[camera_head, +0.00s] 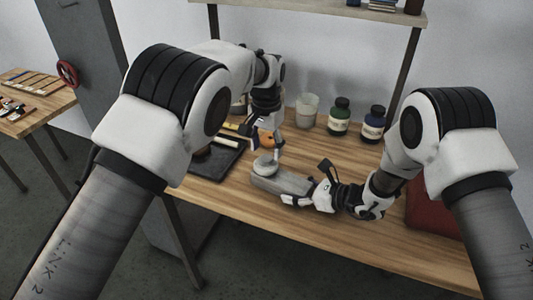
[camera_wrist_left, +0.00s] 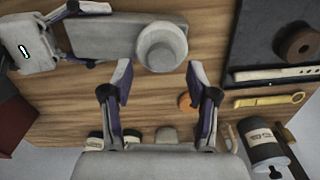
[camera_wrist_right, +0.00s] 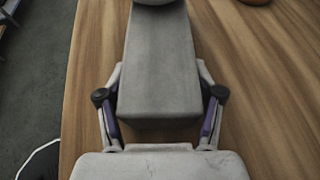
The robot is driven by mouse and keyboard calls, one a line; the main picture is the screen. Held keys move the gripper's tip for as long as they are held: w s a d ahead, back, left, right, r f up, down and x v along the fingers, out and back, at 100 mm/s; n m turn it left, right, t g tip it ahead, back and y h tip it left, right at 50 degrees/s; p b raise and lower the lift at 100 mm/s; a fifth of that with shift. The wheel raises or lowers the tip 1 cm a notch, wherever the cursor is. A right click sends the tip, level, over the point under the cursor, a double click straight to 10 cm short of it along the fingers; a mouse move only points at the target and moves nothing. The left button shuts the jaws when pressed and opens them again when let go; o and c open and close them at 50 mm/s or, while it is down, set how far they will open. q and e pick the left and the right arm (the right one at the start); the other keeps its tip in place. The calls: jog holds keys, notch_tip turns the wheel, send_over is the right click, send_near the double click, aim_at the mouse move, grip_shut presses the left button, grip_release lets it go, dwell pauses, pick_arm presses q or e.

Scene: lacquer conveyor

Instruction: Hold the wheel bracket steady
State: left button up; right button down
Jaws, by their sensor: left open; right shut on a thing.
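A long grey block (camera_head: 282,185), which looks like the wheel bracket, lies near the front edge of the wooden bench. A pale round piece (camera_head: 264,166) sits at its far end; it also shows from above in the left wrist view (camera_wrist_left: 162,47). My right gripper (camera_wrist_right: 160,98) is shut on the block's near end, one finger on each side. The block fills the middle of the right wrist view (camera_wrist_right: 160,70). My left gripper (camera_wrist_left: 158,82) is open and empty, pointing down close to the round piece. Whether it touches the piece is unclear.
A black tray (camera_head: 216,160) holds a dark roll (camera_wrist_left: 298,43) left of the block. A small orange object (camera_wrist_left: 185,102) lies behind it. A red item (camera_head: 430,216) lies right.

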pick_arm(q)
jog(key=shift+r, duration=0.8)
pick_arm(e)
jog(key=shift+f, duration=0.2)
pick_arm(q)
jog(key=shift+c, duration=0.5)
notch_tip(320, 180, up, 4)
jog(key=n, duration=0.6)
jog(key=shift+f, duration=0.25)
jog(key=shift+f, duration=0.1)
notch_tip(320, 180, down, 8)
jog(key=shift+r, duration=0.1)
grip_shut()
jog(key=shift+o, duration=0.8)
grip_release()
